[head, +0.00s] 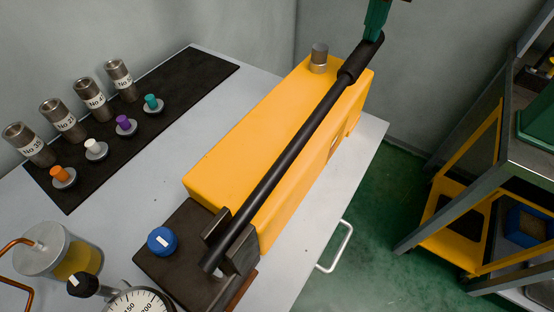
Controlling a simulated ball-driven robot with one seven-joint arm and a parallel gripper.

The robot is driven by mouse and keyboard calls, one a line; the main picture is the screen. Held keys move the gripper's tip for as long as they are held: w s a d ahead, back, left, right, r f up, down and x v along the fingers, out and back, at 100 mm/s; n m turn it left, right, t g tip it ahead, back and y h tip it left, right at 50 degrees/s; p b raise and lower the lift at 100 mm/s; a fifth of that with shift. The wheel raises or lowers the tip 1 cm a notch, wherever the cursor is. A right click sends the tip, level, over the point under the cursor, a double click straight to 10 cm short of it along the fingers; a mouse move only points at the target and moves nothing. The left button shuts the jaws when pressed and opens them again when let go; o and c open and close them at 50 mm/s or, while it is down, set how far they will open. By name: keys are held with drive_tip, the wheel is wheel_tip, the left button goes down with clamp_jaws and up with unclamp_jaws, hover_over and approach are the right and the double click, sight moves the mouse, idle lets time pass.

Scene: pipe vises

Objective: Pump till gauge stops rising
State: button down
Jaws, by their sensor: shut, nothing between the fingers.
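A yellow pump body (265,150) lies on the grey bench. Its long black lever (290,150) runs from a dark bracket (236,252) at the near end up to a thick grip at the far top. My green gripper (374,38) is shut at the grip's far end, touching or just above it; I cannot tell which. Nothing shows between its fingers. A round white gauge (138,302) is cut off by the bottom edge; its numbers show partly, and I cannot make out its needle. A blue knob (162,242) sits on the dark block beside the bracket.
Several labelled metal cylinders (64,120) and coloured knobs (125,124) stand on a black mat (190,75). A jar of yellow liquid (70,255) with a copper pipe stands at lower left. A shelf cart (480,170) stands right, beyond green floor.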

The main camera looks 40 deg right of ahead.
drive_tip(key=shift+d+f+b, duration=0.15)
drive_tip(key=shift+f+b, duration=0.5)
drive_tip(key=shift+f, duration=0.4)
drive_tip(key=shift+d+f+b, duration=0.15)
drive_tip(key=shift+f+b, duration=0.5)
drive_tip(key=shift+f, duration=0.4)
drive_tip(key=r+p, duration=0.1)
drive_tip(key=r, duration=0.1)
drive_tip(key=r+p, duration=0.3)
drive_tip(key=r, duration=0.2)
drive_tip(key=shift+s+a+r, duration=0.1)
drive_tip(key=shift+a, duration=0.3)
wheel_tip(320, 180, up, 8)
drive_tip(key=a+p, duration=0.2)
drive_tip(key=p, duration=0.2)
drive_tip(key=shift+s, duration=0.35)
drive_tip(key=b, duration=0.4)
hover_over(370, 46)
drive_tip(key=shift+w+d+f, duration=0.1)
drive_tip(key=shift+w+f, duration=0.1)
drive_tip(key=shift+f, duration=1.3)
drive_tip(key=shift+w+d+f, duration=0.1)
drive_tip(key=shift+w+f, duration=0.1)
drive_tip(key=shift+f, duration=1.25)
